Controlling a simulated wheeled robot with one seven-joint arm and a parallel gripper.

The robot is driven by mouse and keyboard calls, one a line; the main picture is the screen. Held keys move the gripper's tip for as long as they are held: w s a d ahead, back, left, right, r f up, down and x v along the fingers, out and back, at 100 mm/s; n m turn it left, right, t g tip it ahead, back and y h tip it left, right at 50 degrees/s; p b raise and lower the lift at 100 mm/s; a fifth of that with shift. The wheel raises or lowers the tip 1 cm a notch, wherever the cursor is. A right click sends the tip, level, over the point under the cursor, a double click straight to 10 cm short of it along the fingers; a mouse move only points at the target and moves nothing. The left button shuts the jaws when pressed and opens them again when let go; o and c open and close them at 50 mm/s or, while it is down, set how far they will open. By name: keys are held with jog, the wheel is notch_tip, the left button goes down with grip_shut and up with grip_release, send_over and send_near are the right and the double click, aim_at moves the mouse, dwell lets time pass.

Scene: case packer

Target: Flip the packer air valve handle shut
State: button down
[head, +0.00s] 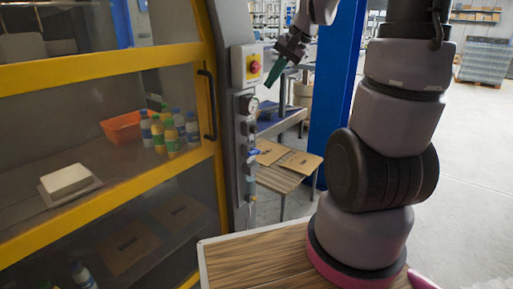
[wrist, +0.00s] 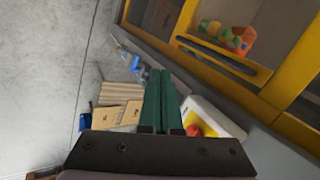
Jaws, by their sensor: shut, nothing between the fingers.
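The air line assembly (head: 248,150) runs down the grey post beside the yellow-framed packer, with a round gauge (head: 252,104) near its top. Blue parts also show beyond the fingertips in the wrist view (wrist: 136,64). My gripper (head: 268,84) has green fingers, shut and empty, in front of the post, above and to the right of the gauge. In the wrist view the fingers (wrist: 160,72) lie together and point toward the post.
A red rotary knob (head: 254,67) on a yellow plate is close to my fingers. The packer door has a dark bar handle (head: 208,105). Behind the post are a slatted table with cardboard (head: 290,160) and a blue pillar (head: 338,90).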

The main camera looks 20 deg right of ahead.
jog(key=w+d+f+m+y, duration=0.15)
jog(key=w+d+f, duration=0.25)
jog(key=w+f, duration=0.45)
jog(key=m, duration=0.3)
send_near(254, 152)
jog(key=x, duration=0.7)
jog(key=shift+a+r, duration=0.1)
